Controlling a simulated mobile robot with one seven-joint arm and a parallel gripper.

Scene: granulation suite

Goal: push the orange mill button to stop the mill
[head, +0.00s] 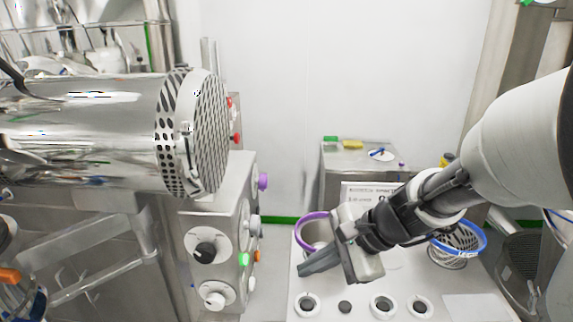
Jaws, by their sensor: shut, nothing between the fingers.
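No label on the button is readable.
A purple knob (263,181) and grey knob (255,222) stick out above the orange button. Below my gripper is a white table (365,284) with round holders and a purple ring (306,232). A perforated steel drum (205,130) overhangs at upper left. A blue-rimmed basket (458,240) stands right.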

